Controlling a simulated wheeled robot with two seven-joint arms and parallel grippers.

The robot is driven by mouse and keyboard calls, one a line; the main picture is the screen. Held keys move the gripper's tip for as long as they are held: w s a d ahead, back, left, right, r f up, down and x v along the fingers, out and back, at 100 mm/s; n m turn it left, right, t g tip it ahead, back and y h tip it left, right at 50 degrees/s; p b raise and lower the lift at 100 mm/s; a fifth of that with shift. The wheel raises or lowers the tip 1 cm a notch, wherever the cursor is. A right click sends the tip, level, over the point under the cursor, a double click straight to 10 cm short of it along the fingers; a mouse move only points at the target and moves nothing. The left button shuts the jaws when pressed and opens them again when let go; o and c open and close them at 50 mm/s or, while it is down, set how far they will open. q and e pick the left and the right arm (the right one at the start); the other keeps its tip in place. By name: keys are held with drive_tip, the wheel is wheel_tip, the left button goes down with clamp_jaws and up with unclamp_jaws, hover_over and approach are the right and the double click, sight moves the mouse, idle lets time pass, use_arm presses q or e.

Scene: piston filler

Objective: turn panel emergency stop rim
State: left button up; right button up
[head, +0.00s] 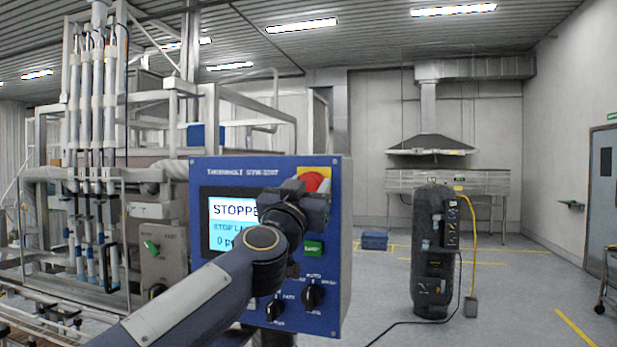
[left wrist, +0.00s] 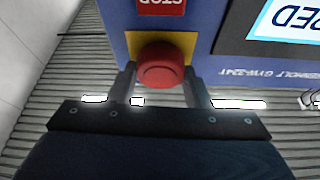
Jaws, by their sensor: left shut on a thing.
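The blue control panel (head: 190,168) stands in front of me, with a screen (head: 230,212) reading "STOPPE…". Its red emergency stop (head: 313,180) sits on a yellow plate at the upper right, partly hidden by my left gripper (head: 308,198). In the left wrist view, the panel is upside down. The round red emergency stop (left wrist: 160,66) is between the two fingers of my left gripper (left wrist: 162,82), one on each side of its rim. The gripper is shut on it. A red "STOP" label (left wrist: 162,5) is by the yellow plate. My right gripper is not in view.
A green button (head: 313,248) and black selector knobs (head: 313,295) are lower on the panel. Filler machinery (head: 150,180) stands behind at left.

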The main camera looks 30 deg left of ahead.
use_arm(q)
drive_tip(key=m+h, duration=0.1)
drive_tip(key=m, duration=0.2)
drive_tip(key=shift+m+h, duration=0.3)
drive_tip(key=shift+h, duration=0.1)
drive_tip(key=shift+m+h, duration=1)
drive_tip(key=shift+m, duration=0.8)
drive_tip(key=o, duration=1)
